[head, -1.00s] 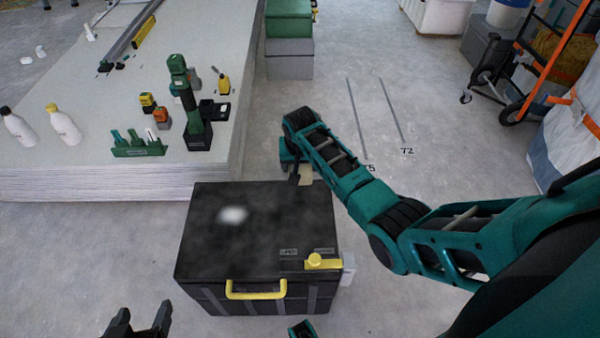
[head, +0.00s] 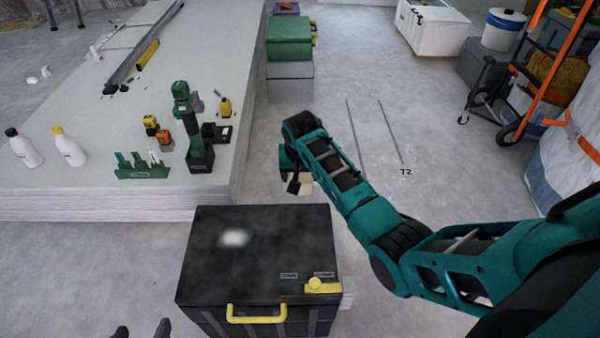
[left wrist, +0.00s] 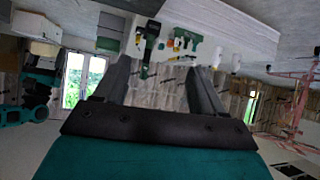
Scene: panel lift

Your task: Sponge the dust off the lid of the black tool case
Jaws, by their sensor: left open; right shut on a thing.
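The black tool case (head: 265,260) stands on the floor at the lower middle of the head view. Its lid has greyish dust smears and one bright white patch (head: 234,238). My right gripper (head: 295,182) is shut on a pale, cream sponge (head: 301,186) behind the case's far right corner, apart from the lid. My left gripper (head: 141,332) is open and empty at the bottom edge; its fingers also show in the left wrist view (left wrist: 160,85).
A stack of pale panels (head: 90,206) stands at the left with bottles, a green drill-like tool (head: 195,130) and small tools on top. Green and grey boxes (head: 290,60) stand behind. A cart (head: 515,100) is at the right.

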